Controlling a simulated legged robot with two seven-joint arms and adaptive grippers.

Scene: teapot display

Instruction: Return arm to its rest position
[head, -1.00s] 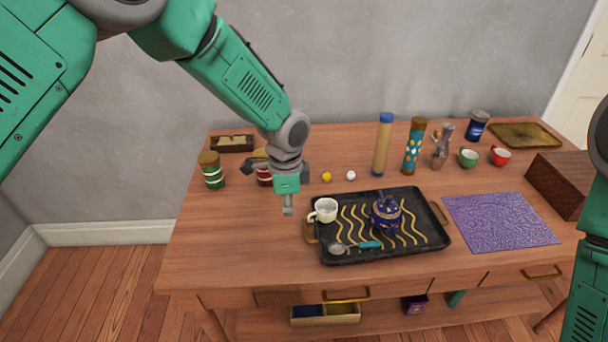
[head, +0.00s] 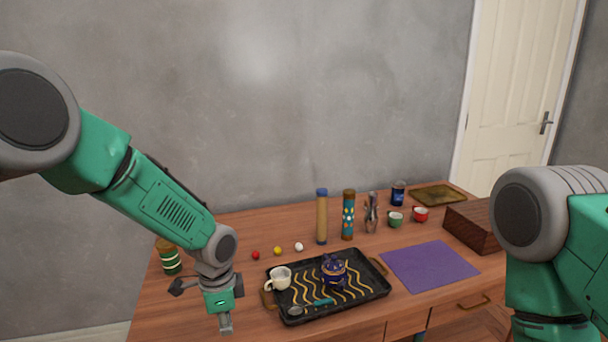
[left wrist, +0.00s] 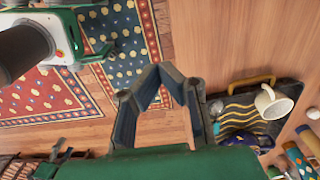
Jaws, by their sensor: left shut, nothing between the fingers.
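My left gripper (head: 225,324) hangs at the table's front left, left of the black tray (head: 372,292) and clear of it. In the left wrist view the left gripper (left wrist: 152,72) is shut, with its fingertips together and nothing between them. The tray also shows there (left wrist: 287,88), to the right of the fingers. My right arm's upper links stand at the right of the head view; the right gripper is out of frame.
The tray holds a white cup (head: 279,279), a blue teapot (head: 334,269) and a strainer (head: 296,311). A green-banded canister (head: 169,258) stands behind my left forearm. A purple mat (head: 430,266) and a wooden box (head: 474,226) lie right. Patterned rugs (left wrist: 125,45) cover the floor.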

